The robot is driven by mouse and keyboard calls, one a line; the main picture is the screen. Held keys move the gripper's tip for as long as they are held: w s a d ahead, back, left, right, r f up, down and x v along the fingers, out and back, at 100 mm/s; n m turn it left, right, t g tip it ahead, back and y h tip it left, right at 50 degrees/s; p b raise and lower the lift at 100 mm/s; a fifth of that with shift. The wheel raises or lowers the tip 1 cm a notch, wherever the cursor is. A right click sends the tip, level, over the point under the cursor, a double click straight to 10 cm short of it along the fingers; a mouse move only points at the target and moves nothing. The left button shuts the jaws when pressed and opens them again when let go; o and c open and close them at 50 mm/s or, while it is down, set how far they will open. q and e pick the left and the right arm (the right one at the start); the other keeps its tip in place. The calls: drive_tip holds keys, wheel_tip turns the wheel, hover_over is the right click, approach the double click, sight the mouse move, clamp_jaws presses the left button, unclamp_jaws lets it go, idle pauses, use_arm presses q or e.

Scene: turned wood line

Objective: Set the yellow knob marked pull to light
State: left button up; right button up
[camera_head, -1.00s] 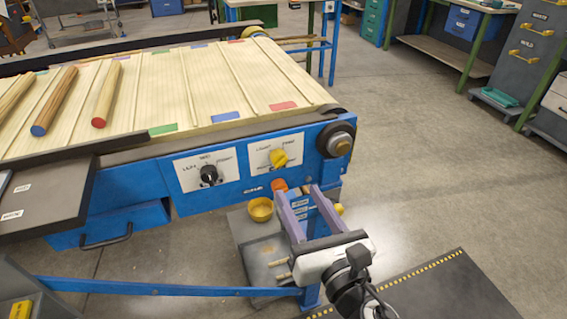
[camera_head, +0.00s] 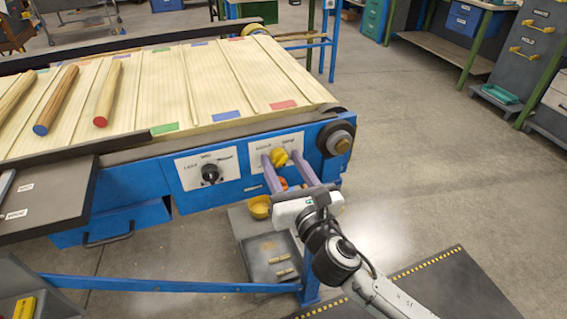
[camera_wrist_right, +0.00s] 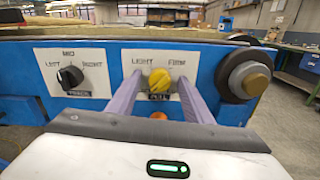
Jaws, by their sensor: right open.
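The yellow knob (camera_head: 279,157) sits on a white plate on the blue front panel of the conveyor. In the right wrist view the yellow knob (camera_wrist_right: 159,79) is between the words LIGHT, upper left, and FIRM, upper right, with a dark PULL label below. I cannot tell clearly which word its ridge points at. My right gripper (camera_head: 281,161) is open, its two purple fingers reaching to the panel on either side of the knob. In the right wrist view the fingers (camera_wrist_right: 159,85) flank the knob, with gaps visible. My left gripper is not in view.
A black knob (camera_head: 210,173), marked left, mid and right, is left of the plate. An orange button sits just below the knob.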

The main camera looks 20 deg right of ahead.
drive_tip(key=c, duration=1.1)
drive_tip(key=shift+o, duration=0.2)
drive_tip(key=shift+m, duration=0.4)
drive_tip(key=m, duration=0.8)
drive_tip(key=shift+m, duration=0.3)
drive_tip(key=m, duration=0.4)
drive_tip(key=shift+f, duration=0.1)
drive_tip(key=shift+m+p, duration=0.4)
drive_tip(key=shift+m, duration=1.8)
